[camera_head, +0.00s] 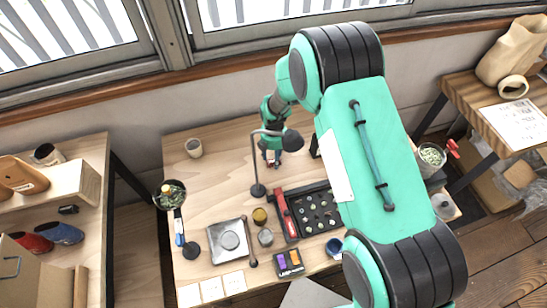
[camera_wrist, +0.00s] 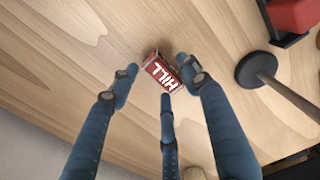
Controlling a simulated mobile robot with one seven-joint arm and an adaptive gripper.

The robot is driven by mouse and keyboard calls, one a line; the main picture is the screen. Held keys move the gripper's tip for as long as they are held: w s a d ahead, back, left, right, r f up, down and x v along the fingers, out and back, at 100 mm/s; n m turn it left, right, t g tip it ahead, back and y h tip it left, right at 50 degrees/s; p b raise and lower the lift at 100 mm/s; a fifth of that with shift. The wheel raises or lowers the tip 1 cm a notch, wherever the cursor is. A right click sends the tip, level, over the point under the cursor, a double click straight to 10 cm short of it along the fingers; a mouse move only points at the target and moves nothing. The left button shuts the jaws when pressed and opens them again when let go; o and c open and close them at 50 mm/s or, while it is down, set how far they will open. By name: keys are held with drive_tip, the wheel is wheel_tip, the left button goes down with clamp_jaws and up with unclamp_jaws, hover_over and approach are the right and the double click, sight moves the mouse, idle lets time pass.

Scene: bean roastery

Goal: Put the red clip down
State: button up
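A small red piece with white lettering (camera_wrist: 160,73), which I take to be the red clip, is at the wooden table top (camera_wrist: 85,60) in the wrist view. My gripper (camera_wrist: 160,82) has its three blue fingers spread around it. A gap shows on the left finger's side; the right and middle fingertips are close to its edges, and I cannot tell whether they touch. In the head view my gripper (camera_head: 271,155) is low over the back of the table, behind the desk lamp, and mostly hides the clip.
The lamp's round base (camera_wrist: 257,68) stands close to my gripper. Bare wood lies left of the lamp.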

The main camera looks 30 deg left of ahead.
sight(273, 159)
drive_tip(key=shift+r, duration=0.1)
wheel_tip(273, 159, up, 12)
drive_tip(key=p, duration=0.1)
drive_tip(key=shift+p, duration=0.35)
idle(0.3)
idle(0.6)
drive_tip(key=shift+r, duration=0.15)
